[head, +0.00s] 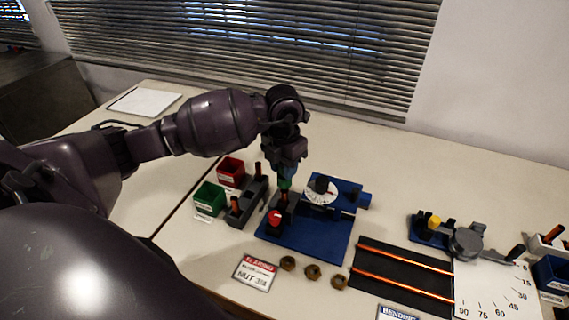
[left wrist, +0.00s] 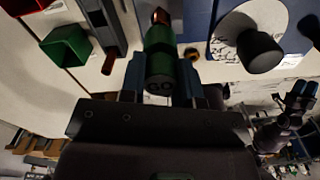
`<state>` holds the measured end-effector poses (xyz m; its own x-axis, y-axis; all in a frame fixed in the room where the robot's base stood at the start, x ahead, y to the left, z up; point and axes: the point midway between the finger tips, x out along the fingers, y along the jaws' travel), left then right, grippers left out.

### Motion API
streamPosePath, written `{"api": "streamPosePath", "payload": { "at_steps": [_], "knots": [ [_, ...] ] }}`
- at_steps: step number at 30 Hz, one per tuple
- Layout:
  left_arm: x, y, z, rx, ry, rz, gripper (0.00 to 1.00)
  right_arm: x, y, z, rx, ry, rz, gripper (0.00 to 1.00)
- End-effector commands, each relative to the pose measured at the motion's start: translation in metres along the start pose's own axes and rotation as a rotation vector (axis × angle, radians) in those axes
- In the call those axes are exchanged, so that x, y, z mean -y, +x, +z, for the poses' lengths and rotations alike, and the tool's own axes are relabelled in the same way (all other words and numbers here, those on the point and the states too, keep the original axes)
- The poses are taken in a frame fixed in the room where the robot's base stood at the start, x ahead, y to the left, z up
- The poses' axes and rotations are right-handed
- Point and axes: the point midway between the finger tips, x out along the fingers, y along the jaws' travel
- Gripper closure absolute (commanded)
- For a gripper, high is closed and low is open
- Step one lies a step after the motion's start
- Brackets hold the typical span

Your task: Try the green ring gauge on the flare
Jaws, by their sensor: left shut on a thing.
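My left gripper (head: 285,178) is shut on the green ring gauge (head: 284,184), above the blue rig. In the left wrist view the green gauge (left wrist: 160,62) sits between the blue fingers, its marked end toward the camera. The copper flare (head: 283,196) stands in the dark clamp block just below the gauge. Its copper tip (left wrist: 160,16) shows past the gauge in the left wrist view. Whether gauge and flare touch, I cannot tell. My right gripper (left wrist: 302,92) seems to show small and dark at the right of the left wrist view; its jaws are unclear.
The blue rig plate (head: 300,246) carries a red knob (head: 274,217) and a white dial (head: 320,192). Green (head: 209,199) and red (head: 231,172) bins and a grey rack (head: 240,213) stand left. Several brass nuts (head: 312,271) lie in front. A bending tool (head: 467,241) stands right.

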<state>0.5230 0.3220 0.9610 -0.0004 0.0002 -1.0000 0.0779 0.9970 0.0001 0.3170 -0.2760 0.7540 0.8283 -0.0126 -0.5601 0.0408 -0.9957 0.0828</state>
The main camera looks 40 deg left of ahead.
Motion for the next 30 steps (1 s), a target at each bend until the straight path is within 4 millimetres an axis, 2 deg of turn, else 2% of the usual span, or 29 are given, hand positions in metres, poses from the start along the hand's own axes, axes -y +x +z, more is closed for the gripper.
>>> {"api": "streamPosePath", "payload": {
  "at_steps": [13, 23, 30],
  "knots": [
    [0.0, 0.015, 0.0, 0.0, 0.0, 0.0, 0.96, 0.001, 0.001, 0.012, 0.018, 0.001, 0.0, 0.56],
    [0.0, 0.017, 0.0, 0.001, 0.0, 0.0, 0.96, 0.001, 0.006, 0.001, -0.002, -0.004, -0.003, 0.56],
    [0.0, 0.018, 0.0, 0.001, 0.0, 0.0, 0.96, 0.001, 0.006, 0.003, -0.001, -0.005, -0.003, 0.56]
  ]
}}
